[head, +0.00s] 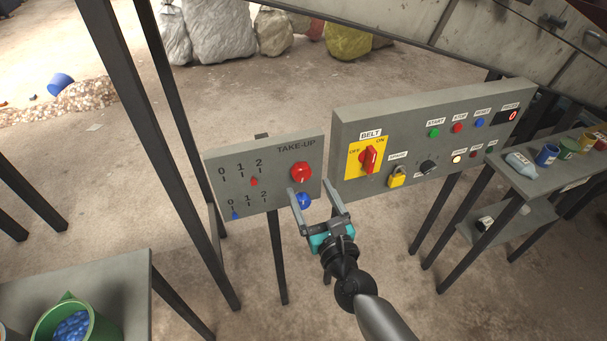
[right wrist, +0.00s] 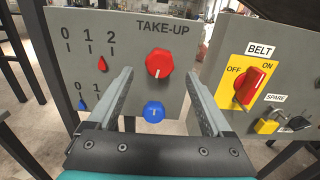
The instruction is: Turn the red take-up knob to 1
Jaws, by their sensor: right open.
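The red take-up knob (head: 301,172) is on the grey TAKE-UP panel (head: 285,160); it also shows in the right wrist view (right wrist: 159,63). On the 0-1-2 scale to its left, the red pointer (right wrist: 102,63) sits between 1 and 2, nearer 2 in the head view. A blue knob (right wrist: 153,111) is just below, with a blue pointer (head: 235,215) near the 0 end of the lower scale. My right gripper (head: 311,189) is open and empty in front of the panel, fingers toward it. In the right wrist view the red knob appears between the fingertips, without visible contact. My left gripper is not in view.
Right of the TAKE-UP panel stands the larger control panel (head: 436,140), with a red BELT switch (head: 369,159), a padlock (head: 397,177) and buttons. A dark post (head: 166,150) rises left.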

